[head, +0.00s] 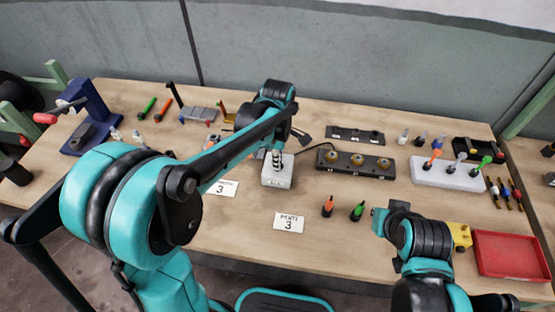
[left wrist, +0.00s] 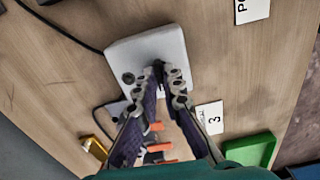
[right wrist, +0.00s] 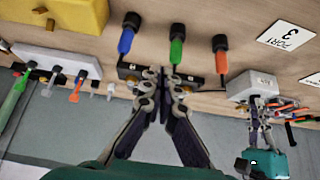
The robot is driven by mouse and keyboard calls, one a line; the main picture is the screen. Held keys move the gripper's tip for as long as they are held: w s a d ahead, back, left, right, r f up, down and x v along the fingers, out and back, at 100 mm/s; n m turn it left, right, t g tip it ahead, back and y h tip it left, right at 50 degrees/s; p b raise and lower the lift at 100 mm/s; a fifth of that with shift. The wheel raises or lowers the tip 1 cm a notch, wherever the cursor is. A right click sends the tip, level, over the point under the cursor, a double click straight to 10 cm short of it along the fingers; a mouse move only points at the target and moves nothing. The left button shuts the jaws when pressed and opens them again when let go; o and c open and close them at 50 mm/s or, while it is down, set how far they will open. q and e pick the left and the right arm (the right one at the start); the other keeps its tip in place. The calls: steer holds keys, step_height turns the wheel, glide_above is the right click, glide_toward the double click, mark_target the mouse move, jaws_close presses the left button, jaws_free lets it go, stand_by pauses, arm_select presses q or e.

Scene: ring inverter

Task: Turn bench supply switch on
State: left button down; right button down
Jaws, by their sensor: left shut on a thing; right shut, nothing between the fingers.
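The bench supply appears to be the small white box (head: 277,174) near the middle of the bench. In the left wrist view, the white box (left wrist: 140,48) has a round dark knob and a small dark switch (left wrist: 158,68) on its face. My left gripper (head: 277,157) is at the box from above; in the left wrist view its fingertips (left wrist: 168,78) are closed around the switch, which they partly hide. My right gripper (right wrist: 163,78) is shut and empty, apart from the box, which shows at the right of the right wrist view (right wrist: 250,83).
Orange (head: 328,206) and green (head: 358,211) tipped tools stand right of the box, near a PORT 3 card (head: 289,223). A dark block with brass rings (head: 356,163) lies behind. A red tray (head: 512,254) is at the right. A cable runs behind the box.

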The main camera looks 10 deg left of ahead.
arm_select(q)
steer(key=m+p, duration=0.1)
steer(key=m, duration=0.2)
steer(key=shift+r+m, duration=0.1)
steer(key=shift+m, duration=0.3)
steer(key=m+p, duration=0.1)
steer(key=m, duration=0.3)
steer(key=shift+m, duration=0.3)
steer(key=m+p, duration=0.1)
steer(key=m, duration=0.3)
steer(key=shift+m+p, duration=0.4)
steer(key=shift+m, duration=2)
steer(key=c, duration=1.7)
jaws_free()
